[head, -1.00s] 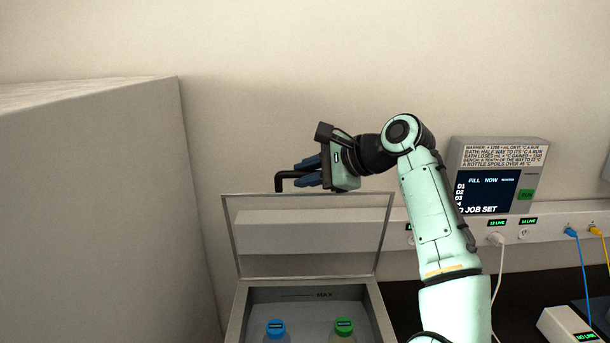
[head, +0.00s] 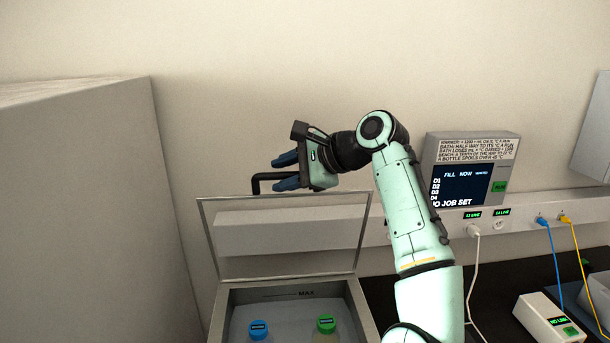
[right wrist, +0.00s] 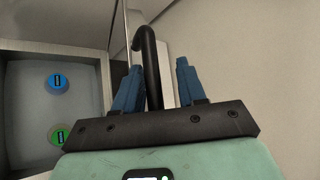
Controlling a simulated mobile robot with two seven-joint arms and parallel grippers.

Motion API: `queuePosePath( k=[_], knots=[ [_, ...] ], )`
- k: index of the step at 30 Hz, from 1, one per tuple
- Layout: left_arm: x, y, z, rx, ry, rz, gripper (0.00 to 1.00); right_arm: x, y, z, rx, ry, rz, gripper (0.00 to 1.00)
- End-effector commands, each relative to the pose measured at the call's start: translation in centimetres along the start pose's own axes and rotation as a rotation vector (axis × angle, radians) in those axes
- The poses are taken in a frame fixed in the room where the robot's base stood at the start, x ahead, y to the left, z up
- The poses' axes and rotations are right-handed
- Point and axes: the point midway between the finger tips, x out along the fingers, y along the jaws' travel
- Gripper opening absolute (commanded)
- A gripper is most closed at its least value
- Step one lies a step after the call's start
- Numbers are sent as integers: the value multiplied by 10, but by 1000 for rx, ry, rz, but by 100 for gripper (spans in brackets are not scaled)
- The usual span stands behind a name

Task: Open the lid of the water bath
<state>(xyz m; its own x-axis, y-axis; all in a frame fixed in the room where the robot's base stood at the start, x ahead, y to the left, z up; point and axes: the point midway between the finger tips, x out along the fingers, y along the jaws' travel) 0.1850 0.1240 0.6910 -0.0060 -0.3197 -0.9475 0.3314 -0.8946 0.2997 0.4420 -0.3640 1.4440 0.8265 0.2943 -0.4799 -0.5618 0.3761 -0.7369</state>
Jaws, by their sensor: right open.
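The water bath (head: 362,308) stands at the lower middle of the head view, and its framed see-through lid (head: 286,277) stands raised, roughly upright, at the back. The lid's black bent handle (head: 256,184) sticks up from its top edge; it also shows in the right wrist view (right wrist: 151,65). My right gripper (head: 286,171) is open at the handle, with one blue finger on each side of it. I cannot tell whether either finger touches it. Inside the bath are a blue-capped bottle (head: 258,329) and a green-capped bottle (head: 326,325). My left gripper is out of view.
A large grey block (head: 80,200) rises close on the left. A display unit (head: 462,180) is on the wall at the right, above a socket rail with blue and yellow cables. A white box (head: 548,317) sits at the lower right.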

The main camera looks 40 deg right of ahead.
Motion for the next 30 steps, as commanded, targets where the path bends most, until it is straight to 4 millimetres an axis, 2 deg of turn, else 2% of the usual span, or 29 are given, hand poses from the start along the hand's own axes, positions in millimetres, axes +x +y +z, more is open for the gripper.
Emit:
queuePosePath(
  k=[8,15,21,25,30],
  knots=[
    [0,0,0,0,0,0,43,-44,-1,-3,2,7,-2,40],
    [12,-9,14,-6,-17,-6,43,-96,26,-19,7,12,3,40],
    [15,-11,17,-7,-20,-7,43,-132,40,-28,5,9,3,40],
    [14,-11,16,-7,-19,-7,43,-145,46,-31,4,6,4,40],
    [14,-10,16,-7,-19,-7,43,-151,49,-32,1,2,2,40]
  ],
)
